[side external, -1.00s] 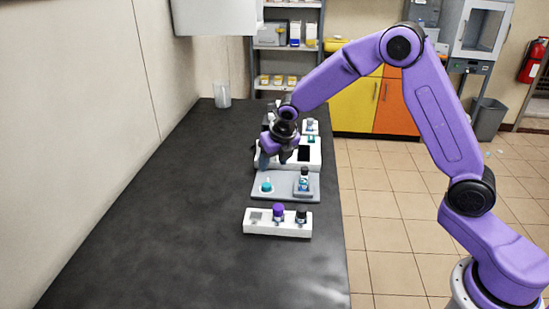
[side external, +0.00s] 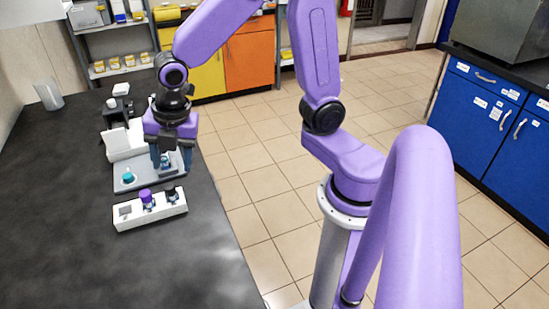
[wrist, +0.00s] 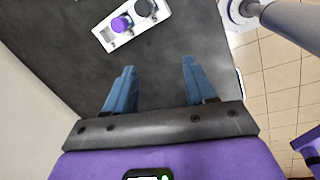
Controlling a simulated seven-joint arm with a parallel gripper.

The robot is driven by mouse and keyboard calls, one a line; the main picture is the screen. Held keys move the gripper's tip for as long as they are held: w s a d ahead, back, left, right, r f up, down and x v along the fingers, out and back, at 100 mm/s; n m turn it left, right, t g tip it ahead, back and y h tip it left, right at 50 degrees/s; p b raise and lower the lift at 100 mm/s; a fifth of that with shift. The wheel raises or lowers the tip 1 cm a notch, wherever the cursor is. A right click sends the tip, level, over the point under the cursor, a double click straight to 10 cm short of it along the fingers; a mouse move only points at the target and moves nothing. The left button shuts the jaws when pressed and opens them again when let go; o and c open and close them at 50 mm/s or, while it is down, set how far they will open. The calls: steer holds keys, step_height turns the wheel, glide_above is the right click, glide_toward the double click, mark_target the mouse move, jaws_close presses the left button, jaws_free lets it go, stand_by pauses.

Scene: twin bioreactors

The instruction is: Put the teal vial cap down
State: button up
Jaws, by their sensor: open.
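The teal vial cap (side external: 128,177) sits on the left part of the grey tray (side external: 128,188) in the side view. It is apart from my gripper. My gripper (side external: 170,165) is over the right part of the tray, with its fingers pointing down. A small vial (side external: 165,160) shows at the fingers, partly hidden by them; I cannot tell whether they touch it. In the wrist view the blue fingers of my gripper (wrist: 158,85) are spread apart with nothing visible between them. The cap and tray are not visible there.
A white rack (side external: 125,217) with a purple-capped vial (side external: 146,198) and a dark-capped vial (side external: 171,193) stands in front of the tray. A white device (side external: 122,140) stands behind it. The black table (side external: 70,240) is clear at the left and front.

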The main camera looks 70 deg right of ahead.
steer(key=s+d+m+g, duration=0.1)
steer(key=s+d+m, duration=0.2)
steer(key=s, duration=0.7)
steer(key=s+d+m+g, duration=0.1)
steer(key=s+d+m, duration=0.2)
steer(key=s+m, duration=0.4)
steer(key=s+r, duration=0.1)
steer(key=s, duration=0.2)
steer(key=shift+m, duration=0.3)
